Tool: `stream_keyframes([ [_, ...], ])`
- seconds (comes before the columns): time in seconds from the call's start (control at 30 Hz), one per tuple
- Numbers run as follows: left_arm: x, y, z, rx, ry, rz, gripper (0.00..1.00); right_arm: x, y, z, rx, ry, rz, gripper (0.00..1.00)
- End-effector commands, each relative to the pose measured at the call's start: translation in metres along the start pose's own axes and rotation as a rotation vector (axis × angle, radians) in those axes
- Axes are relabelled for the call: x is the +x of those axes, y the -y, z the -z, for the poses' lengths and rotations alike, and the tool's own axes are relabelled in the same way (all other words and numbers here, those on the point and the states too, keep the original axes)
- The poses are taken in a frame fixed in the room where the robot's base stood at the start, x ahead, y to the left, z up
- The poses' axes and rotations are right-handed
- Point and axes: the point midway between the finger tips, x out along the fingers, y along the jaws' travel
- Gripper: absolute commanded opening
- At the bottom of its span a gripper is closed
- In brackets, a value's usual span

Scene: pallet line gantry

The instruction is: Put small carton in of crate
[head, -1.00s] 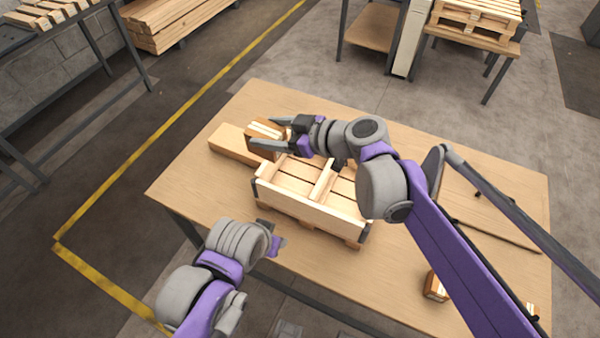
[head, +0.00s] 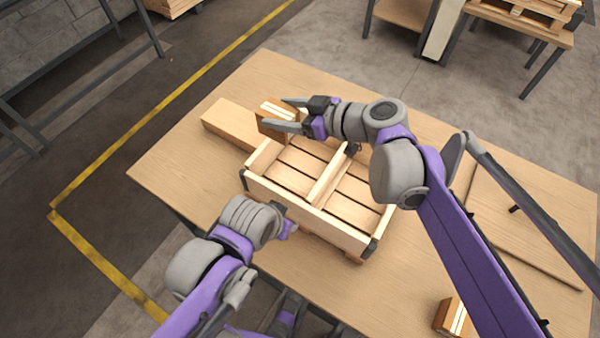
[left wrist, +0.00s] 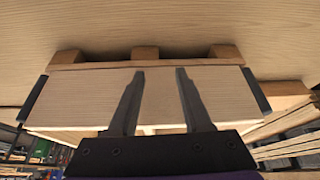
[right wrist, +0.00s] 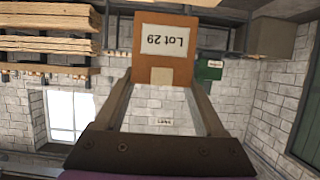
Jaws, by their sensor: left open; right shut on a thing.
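The small carton (head: 272,124) is brown with pale tape and shows a "Lot 29" label in the right wrist view (right wrist: 168,42). My right gripper (head: 284,116) is shut on it beyond the crate's far left corner. Whether the carton touches the table or crate is unclear. The wooden crate (head: 300,211) stands on the table with dark corners and a divider making two compartments, both empty where visible. My left gripper (left wrist: 160,73) is open and empty, facing the crate's near wall (left wrist: 215,92). In the head view its fingers are mostly hidden.
A wooden block (head: 226,122) lies left of the carton on the table (head: 180,165). Another brown carton (head: 450,317) sits at the near right, partly behind my right arm. A thin rod (head: 535,263) lies on the right. The table's left side is clear.

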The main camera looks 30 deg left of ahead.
Motion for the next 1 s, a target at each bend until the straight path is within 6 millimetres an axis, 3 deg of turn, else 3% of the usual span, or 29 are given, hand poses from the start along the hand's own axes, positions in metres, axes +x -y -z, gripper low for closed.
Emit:
stream_keyframes([
  [0.17, 0.009, 0.0, -0.004, 0.0, 0.003, 0.0, 0.49, 0.009, -0.001, -0.022, 0.003, 0.0, 0.0, 0.0],
  [0.6, 0.034, 0.0, -0.015, 0.0, 0.012, 0.0, 0.49, 0.051, 0.0, -0.122, 0.002, -0.001, 0.001, 0.0],
  [0.87, 0.039, 0.0, -0.017, 0.0, 0.014, 0.0, 0.49, 0.058, 0.0, -0.141, 0.002, -0.001, 0.0, 0.0],
  [1.0, 0.045, 0.0, -0.019, 0.0, 0.016, 0.0, 0.49, 0.066, -0.001, -0.159, 0.003, 0.0, 0.0, 0.0],
])
